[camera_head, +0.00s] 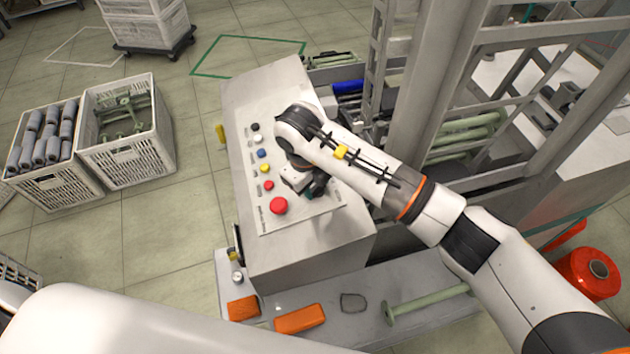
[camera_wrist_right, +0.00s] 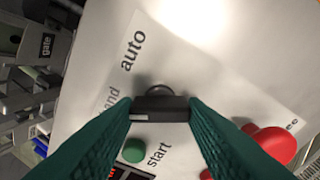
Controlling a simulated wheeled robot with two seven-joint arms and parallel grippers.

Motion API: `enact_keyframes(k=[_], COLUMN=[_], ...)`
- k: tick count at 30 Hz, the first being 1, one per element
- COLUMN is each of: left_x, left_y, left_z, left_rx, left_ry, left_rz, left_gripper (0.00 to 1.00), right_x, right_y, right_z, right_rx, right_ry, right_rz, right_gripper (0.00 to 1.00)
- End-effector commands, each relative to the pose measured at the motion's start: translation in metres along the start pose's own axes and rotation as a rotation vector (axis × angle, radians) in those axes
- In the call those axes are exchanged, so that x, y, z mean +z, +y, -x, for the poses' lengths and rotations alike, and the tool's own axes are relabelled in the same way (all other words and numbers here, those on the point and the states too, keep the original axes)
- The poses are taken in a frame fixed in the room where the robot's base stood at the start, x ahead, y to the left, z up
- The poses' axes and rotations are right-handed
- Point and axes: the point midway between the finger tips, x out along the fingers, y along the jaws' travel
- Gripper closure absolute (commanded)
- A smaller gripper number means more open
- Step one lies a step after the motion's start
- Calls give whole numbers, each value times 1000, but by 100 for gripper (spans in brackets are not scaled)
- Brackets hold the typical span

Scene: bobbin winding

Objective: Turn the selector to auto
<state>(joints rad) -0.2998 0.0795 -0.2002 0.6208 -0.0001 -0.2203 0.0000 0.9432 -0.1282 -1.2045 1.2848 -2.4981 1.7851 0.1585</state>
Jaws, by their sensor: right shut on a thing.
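The selector (camera_wrist_right: 160,107) is a black knob on the pale panel, seen in the right wrist view. The word "auto" is printed above and left of it, and a partly hidden "and" lies lower left. Which label the knob points at I cannot tell. My right gripper (camera_wrist_right: 160,112) has its green fingers closed on the knob's two sides. In the head view my right gripper (camera_head: 309,193) is low over the sloped console (camera_head: 235,110), and the selector is hidden behind it. My left gripper is out of view.
A green start button (camera_wrist_right: 134,150) and a red mushroom button (camera_wrist_right: 270,146) sit close to my fingers. A column of coloured buttons (camera_head: 262,153) runs along the console's left side. Orange blocks (camera_head: 300,318) lie on the ledge below. Metal frame uprights (camera_head: 425,90) stand right of the console.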

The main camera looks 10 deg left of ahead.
Motion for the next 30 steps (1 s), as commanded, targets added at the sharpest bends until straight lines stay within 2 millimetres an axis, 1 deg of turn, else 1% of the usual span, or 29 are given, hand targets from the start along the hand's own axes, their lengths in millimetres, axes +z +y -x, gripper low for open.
enact_keyframes(k=[5, 11, 24, 30], left_x=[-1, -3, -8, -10], left_y=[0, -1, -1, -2], left_z=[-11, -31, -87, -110], left_rx=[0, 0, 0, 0], left_ry=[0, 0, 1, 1], left_rz=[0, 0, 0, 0], left_gripper=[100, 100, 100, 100], right_x=[0, -1, -1, -1], right_y=[0, 0, -1, 0], right_z=[-2, -4, -4, -4], right_rx=[10, 26, 71, 90], right_ry=[1, 4, 6, 7], right_rz=[-59, -194, -602, -773], right_gripper=[85, 85, 85, 85])
